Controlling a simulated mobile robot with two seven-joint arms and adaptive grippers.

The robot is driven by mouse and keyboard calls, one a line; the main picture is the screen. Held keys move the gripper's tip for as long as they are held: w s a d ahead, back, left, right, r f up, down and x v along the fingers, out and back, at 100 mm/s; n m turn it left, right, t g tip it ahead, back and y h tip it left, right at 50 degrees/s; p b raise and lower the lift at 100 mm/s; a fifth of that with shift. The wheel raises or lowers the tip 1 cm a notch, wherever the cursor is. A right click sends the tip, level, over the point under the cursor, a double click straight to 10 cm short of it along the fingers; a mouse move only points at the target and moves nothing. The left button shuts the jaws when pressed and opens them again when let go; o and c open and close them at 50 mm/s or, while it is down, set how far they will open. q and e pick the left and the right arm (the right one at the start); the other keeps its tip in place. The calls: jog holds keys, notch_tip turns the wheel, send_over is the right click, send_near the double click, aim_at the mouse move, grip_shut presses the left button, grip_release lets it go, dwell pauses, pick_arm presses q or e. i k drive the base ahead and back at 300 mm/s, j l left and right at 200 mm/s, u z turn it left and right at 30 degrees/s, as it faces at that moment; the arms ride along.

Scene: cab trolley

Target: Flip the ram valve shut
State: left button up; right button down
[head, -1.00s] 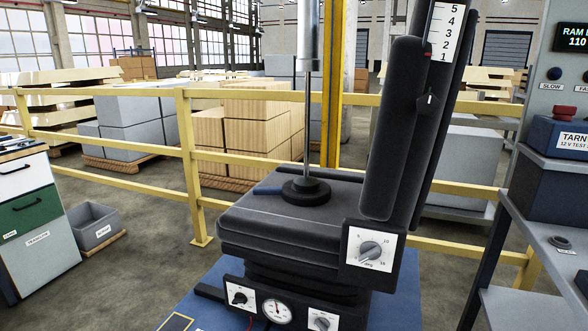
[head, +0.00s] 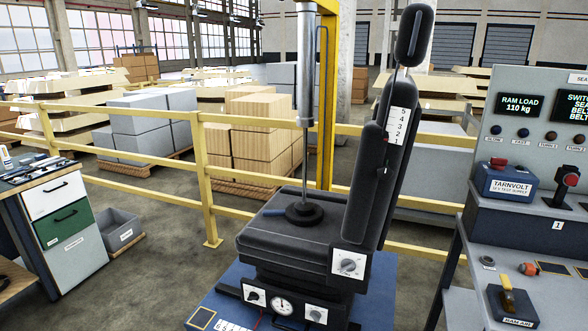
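A small dark box labelled RAM AIR (head: 513,309), which appears to be the ram valve, sits on the lower shelf at the bottom right of the head view. I cannot tell from this angle whether the valve is open or shut. The ram (head: 305,98) comes down from above, and its round black foot (head: 304,212) rests on the seat cushion (head: 290,240). Neither of my grippers is in view.
The grey console (head: 500,115) at right shows RAM LOAD 110 kg. On its shelf stand a blue TARNVOLT box (head: 508,182) and a red-knobbed lever (head: 571,180). An orange-ended item (head: 528,268) lies near the valve. A drawer cabinet (head: 62,215) stands left; yellow railing (head: 205,170) runs behind.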

aim_at(507, 287)
jog(key=z, duration=1.35)
